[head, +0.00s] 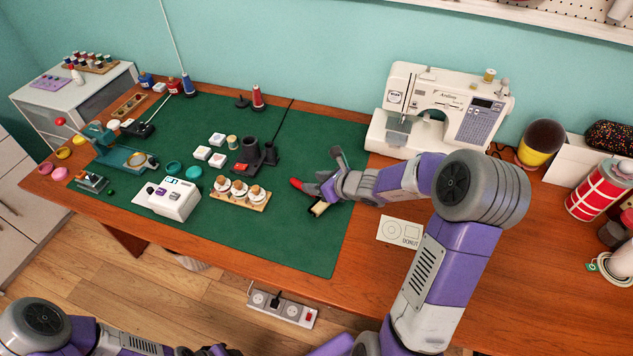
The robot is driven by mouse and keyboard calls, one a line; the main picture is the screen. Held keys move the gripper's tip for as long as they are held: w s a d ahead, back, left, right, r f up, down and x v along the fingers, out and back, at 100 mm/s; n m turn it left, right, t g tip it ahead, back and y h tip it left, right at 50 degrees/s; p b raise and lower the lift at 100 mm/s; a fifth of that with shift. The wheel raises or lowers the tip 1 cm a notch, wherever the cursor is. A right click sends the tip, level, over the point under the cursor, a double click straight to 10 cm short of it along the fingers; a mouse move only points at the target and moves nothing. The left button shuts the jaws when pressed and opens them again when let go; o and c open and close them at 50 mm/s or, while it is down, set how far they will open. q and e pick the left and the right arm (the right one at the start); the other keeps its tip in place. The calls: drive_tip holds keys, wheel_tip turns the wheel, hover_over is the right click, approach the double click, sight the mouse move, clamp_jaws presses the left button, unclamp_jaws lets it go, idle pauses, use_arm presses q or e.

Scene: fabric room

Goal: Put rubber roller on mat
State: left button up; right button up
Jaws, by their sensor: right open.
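The green mat (300,240) covers the middle of the wooden table. My right gripper (322,175) is open over the mat's right part, with its fingers spread. A small tool with a red end (297,184) and a pale cylindrical piece (319,208) show beside and under the lower finger; this looks like the rubber roller, partly hidden by the gripper. It appears to lie on the mat, though contact with the finger is unclear. My left arm is low at the bottom left; its gripper (205,350) is dark and cut off by the frame edge.
A white sewing machine (440,108) stands behind my right arm. The mat's front right is clear.

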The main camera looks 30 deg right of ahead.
drive_tip(key=shift+r+p, duration=0.6)
drive_tip(key=shift+p, duration=0.05)
drive_tip(key=p+v, duration=0.5)
drive_tip(key=v, duration=0.7)
